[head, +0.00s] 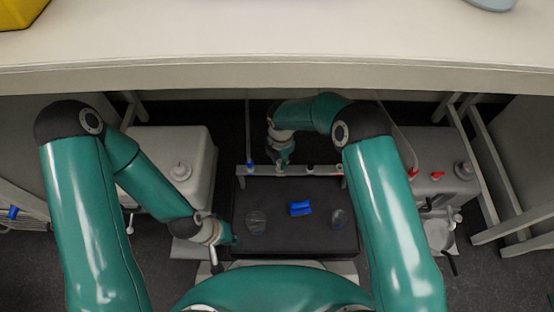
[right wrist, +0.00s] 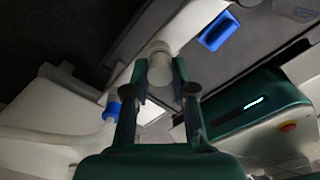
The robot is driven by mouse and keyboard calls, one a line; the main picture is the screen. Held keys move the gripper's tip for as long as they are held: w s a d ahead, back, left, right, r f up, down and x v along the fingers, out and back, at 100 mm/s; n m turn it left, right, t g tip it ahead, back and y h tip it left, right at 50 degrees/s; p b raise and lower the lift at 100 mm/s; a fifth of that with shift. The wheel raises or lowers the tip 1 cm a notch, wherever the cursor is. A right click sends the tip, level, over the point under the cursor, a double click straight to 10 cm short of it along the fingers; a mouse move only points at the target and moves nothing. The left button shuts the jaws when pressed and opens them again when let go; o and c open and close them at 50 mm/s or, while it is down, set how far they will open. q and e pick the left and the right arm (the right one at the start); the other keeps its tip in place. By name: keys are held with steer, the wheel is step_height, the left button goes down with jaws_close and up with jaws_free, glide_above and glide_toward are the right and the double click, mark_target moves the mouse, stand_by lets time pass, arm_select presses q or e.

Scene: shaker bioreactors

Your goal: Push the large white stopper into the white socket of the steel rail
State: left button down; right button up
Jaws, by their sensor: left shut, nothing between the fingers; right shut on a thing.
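The steel rail (head: 262,171) runs across the back of the black shaker platform, and it also shows as a pale diagonal bar in the right wrist view (right wrist: 205,22). My right gripper (head: 283,160) is at the rail, left of its middle. In the right wrist view my right gripper (right wrist: 160,74) is shut on the large white stopper (right wrist: 160,56), whose rounded end shows between the fingertips, against the rail. The white socket is hidden, so I cannot tell how deep the stopper sits. My left gripper (head: 230,239) is shut and empty at the platform's left front corner.
A blue fitting (head: 249,165) is at the rail's left end, close to my right gripper. The platform (head: 275,198) carries a blue block (head: 300,208) and two clear round vessels (head: 256,221). Pale housings (head: 150,150) stand on both sides; the bench top (head: 280,40) spans above.

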steer(key=shift+f+b, duration=0.35)
steer(key=shift+f, duration=0.1)
steer(key=o, duration=1)
steer(key=shift+r, duration=0.1)
step_height(320, 180, up, 12)
steer(key=shift+f, duration=0.15)
